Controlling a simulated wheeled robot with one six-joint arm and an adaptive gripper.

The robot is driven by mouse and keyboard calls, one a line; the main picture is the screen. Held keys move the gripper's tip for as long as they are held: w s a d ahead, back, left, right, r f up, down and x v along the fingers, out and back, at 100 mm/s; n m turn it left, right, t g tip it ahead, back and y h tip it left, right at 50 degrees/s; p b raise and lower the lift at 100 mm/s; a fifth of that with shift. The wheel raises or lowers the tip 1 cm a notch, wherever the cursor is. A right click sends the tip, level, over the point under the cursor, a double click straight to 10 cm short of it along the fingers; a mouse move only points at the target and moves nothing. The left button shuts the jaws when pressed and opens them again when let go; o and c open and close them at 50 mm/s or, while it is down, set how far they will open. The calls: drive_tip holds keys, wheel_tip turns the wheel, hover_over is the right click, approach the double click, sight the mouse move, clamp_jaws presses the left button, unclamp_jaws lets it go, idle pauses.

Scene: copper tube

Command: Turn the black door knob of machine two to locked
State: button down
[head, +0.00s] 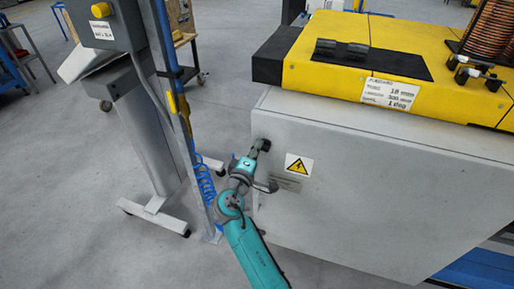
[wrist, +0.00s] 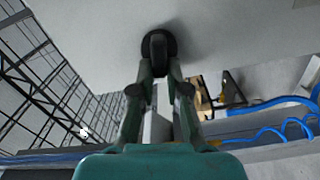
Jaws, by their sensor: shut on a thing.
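The black door knob (head: 264,144) sits near the left edge of the grey machine cabinet's front panel (head: 350,215), left of a yellow warning sign. In the wrist view the knob (wrist: 158,42) shows as a dark round base with a raised grip bar in its middle. My gripper (head: 254,156) reaches up to the knob from below left. In the wrist view my gripper's fingers (wrist: 158,72) are closed on the knob's grip bar from both sides. The fingertips partly hide the bar, and I cannot read any lock marking on it.
A warning sign (head: 299,164) and a small plate (head: 286,184) are right of the knob. A grey post with a blue coiled hose (head: 203,178) and a control stand (head: 150,140) stand close on the left. The yellow machine top (head: 370,55) overhangs above.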

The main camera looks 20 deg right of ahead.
drive_tip(key=shift+f+n, duration=0.15)
drive_tip(key=shift+n, duration=0.95)
drive_tip(key=c, duration=1.2)
unclamp_jaws()
drive_tip(key=shift+w, duration=0.1)
drive_tip(key=shift+o, duration=0.2)
drive_tip(key=v, duration=1.2)
drive_tip(key=shift+f, duration=0.1)
